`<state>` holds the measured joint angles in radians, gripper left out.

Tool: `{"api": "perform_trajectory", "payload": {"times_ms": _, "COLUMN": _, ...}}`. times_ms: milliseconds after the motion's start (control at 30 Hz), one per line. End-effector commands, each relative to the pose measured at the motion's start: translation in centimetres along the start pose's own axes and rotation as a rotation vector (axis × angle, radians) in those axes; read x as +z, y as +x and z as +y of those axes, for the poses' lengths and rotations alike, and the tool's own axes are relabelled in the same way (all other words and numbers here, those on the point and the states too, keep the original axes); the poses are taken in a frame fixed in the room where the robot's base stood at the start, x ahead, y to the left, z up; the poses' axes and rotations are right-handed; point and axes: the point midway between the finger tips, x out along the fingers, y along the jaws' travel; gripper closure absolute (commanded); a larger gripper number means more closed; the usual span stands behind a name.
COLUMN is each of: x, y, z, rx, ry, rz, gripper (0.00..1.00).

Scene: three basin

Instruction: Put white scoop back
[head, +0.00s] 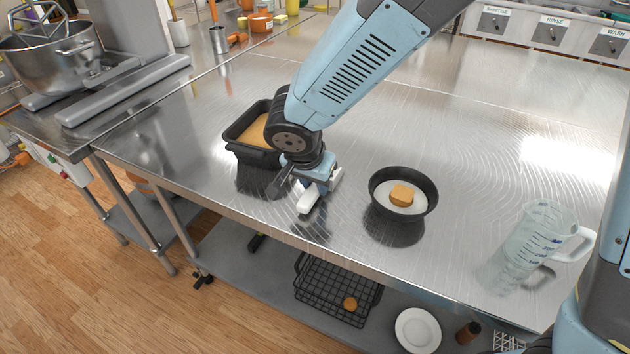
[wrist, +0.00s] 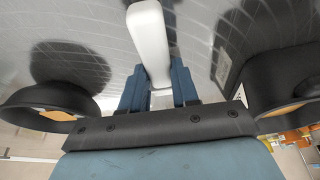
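The white scoop (head: 308,201) shows as a pale, rounded bar at my gripper (head: 318,185), low over the front part of the steel table. In the wrist view its white handle (wrist: 150,42) runs between the two blue fingers of my gripper (wrist: 158,88), which sit close against both sides. My gripper looks shut on it. I cannot tell whether the scoop touches the table.
A black loaf pan (head: 246,150) with tan contents stands just left of my gripper. A round black pan (head: 404,217) with white contents and a tan piece stands to the right. A clear measuring jug (head: 540,235) is farther right. The table's right rear is clear.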

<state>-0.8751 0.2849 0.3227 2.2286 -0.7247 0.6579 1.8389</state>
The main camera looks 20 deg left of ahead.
Motion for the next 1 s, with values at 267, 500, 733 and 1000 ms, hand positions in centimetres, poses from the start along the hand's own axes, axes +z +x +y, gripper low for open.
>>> {"api": "perform_trajectory", "payload": {"times_ms": 267, "x": 0.0, "y": 0.0, "z": 0.0, "rx": 0.0, "ry": 0.0, "rz": 0.0, "gripper": 0.46}}
{"api": "perform_trajectory", "payload": {"times_ms": 500, "x": -0.1, "y": -0.2, "z": 0.0, "rx": 0.0, "ry": 0.001, "rz": 0.0, "gripper": 0.46}}
{"api": "perform_trajectory", "payload": {"times_ms": 733, "x": -0.1, "y": -2.6, "z": -0.1, "rx": -0.003, "ry": 0.002, "rz": 0.002, "gripper": 0.46}}
{"api": "perform_trajectory", "payload": {"times_ms": 1000, "x": -0.1, "y": -7.8, "z": -0.1, "rx": -0.003, "ry": 0.001, "rz": 0.002, "gripper": 0.46}}
